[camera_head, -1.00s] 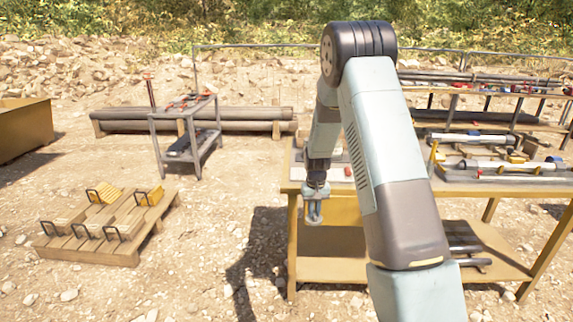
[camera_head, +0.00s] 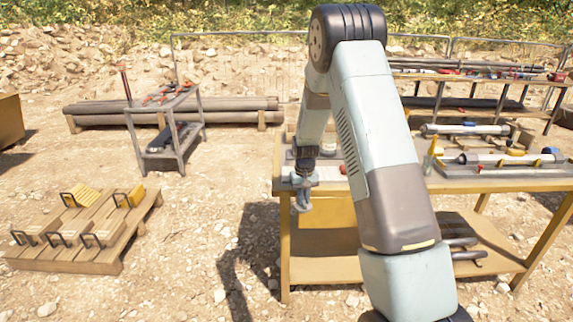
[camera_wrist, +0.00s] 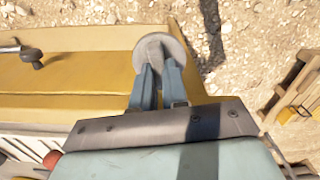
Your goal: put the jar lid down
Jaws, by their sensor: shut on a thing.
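The jar lid (camera_wrist: 176,49) is a flat grey disc at the fingertips of my gripper (camera_wrist: 157,80) in the wrist view. My two fingers are shut on it. In the wrist view it lies over the edge of the yellow workbench, with gravelly ground beyond. In the head view my gripper (camera_head: 302,202) hangs at the left front edge of the workbench (camera_head: 330,193), pointing down. The lid is small and hard to make out there.
The workbench has a lower shelf (camera_head: 320,271) with dark pipes at right. Open gravel lies between pallet and bench.

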